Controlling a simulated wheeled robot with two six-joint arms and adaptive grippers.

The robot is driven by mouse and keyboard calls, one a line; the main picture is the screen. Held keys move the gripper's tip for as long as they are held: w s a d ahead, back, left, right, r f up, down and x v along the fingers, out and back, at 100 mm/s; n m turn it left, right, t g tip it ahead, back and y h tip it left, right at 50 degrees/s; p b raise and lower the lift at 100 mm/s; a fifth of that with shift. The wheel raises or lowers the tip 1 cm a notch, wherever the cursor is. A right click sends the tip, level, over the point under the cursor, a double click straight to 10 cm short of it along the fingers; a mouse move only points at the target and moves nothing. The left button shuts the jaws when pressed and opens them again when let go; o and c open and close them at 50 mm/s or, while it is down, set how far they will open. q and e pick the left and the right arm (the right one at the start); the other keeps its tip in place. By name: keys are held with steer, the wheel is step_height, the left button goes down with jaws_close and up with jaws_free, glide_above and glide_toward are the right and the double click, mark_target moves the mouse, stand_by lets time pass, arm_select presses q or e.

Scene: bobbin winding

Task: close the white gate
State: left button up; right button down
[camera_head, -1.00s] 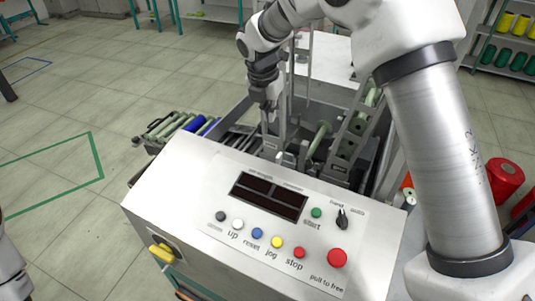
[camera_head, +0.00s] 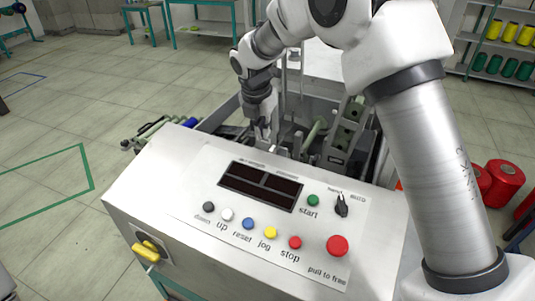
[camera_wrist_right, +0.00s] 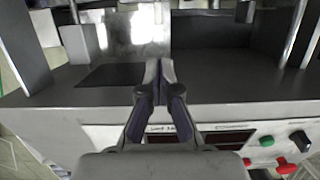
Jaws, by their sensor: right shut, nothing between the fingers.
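My right gripper (camera_head: 264,138) is shut and empty. It points down just behind the top edge of the control panel, at the machine's well. In the right wrist view its closed fingertips (camera_wrist_right: 158,68) are in front of a pale, shiny upright plate (camera_wrist_right: 125,35), which may be the white gate. Whether the fingertips touch the plate I cannot tell. In the head view a small pale piece (camera_head: 280,151) shows beside the fingers; the rest of the gate is hidden or not distinct. My left gripper is out of view.
The control panel (camera_head: 190,190) with coloured buttons and a red stop knob (camera_head: 337,245) lies close in front. Metal rods and a grey bracket (camera_head: 347,130) stand right of the gripper. Bobbins (camera_head: 160,127) lie at left; red spools (camera_head: 503,183) stand at right.

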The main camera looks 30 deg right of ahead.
mark_target(272, 149)
steer(key=p+x, duration=0.1)
steer(key=x, duration=0.9)
steer(key=shift+p, duration=0.3)
steer(key=shift+w+d+r+p, duration=0.1)
steer(key=shift+w+d+p, duration=0.8)
steer(key=shift+d+p, duration=0.2)
